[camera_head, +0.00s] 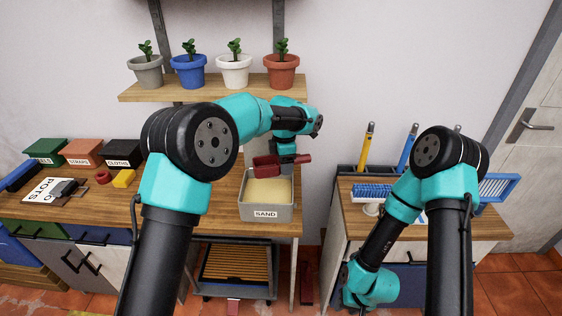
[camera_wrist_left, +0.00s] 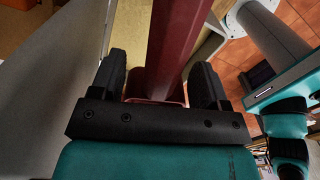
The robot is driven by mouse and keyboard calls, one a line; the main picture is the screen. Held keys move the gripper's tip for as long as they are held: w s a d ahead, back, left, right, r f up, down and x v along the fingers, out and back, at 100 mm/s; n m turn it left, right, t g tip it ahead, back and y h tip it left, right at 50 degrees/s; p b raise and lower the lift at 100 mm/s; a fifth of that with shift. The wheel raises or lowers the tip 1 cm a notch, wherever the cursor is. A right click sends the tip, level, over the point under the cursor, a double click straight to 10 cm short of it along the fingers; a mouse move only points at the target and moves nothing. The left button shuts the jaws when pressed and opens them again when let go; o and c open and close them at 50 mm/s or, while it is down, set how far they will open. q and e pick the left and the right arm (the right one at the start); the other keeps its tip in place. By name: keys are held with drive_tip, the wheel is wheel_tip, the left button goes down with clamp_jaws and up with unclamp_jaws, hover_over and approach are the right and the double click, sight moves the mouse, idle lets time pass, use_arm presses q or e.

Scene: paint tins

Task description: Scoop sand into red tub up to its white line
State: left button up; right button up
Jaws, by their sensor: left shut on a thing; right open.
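My left gripper (camera_head: 287,158) is shut on the handle of a dark red scoop (camera_head: 267,168). It holds the scoop above the grey sand bin (camera_head: 265,214), which is labelled SAND. Pale sand (camera_head: 268,190) shows inside the bin. In the left wrist view the red handle (camera_wrist_left: 176,45) runs up between the two black fingers of my left gripper (camera_wrist_left: 166,85). My right gripper (camera_head: 358,304) is low at the bottom edge, away from the bin; its fingers are hardly visible. I cannot make out a red tub with a white line.
A wooden shelf (camera_head: 208,91) with potted plants is above the bin. The right bench holds a blue brush (camera_head: 372,191) and a blue tray (camera_head: 503,187). A gap separates the benches.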

sight(272, 158)
use_arm(q)
drive_tip(key=shift+a, duration=0.1)
drive_tip(key=a+h, duration=0.1)
drive_tip(key=h, duration=0.1)
drive_tip(key=a+h, duration=0.1)
drive_tip(key=h, duration=0.1)
drive_tip(key=shift+s+r+t, duration=0.15)
drive_tip(key=shift+r+t, duration=0.25)
drive_tip(key=shift+s+a+r+t+h, duration=0.15)
drive_tip(key=shift+a+h, duration=0.15)
drive_tip(key=shift+h, duration=0.55)
drive_tip(key=shift+a+r+t+h, duration=0.1)
drive_tip(key=shift+a+h, duration=0.25)
drive_tip(key=shift+h, duration=0.45)
drive_tip(key=shift+s+a+r+t+h, duration=0.15)
drive_tip(key=shift+a+h, duration=0.15)
drive_tip(key=shift+h, duration=0.55)
wheel_tip(272, 158, down, 10)
drive_tip(key=shift+r, duration=0.15)
drive_tip(key=shift+w, duration=0.15)
idle(0.7)
drive_tip(key=shift+r, duration=5.2)
drive_tip(key=shift+d+f, duration=0.1)
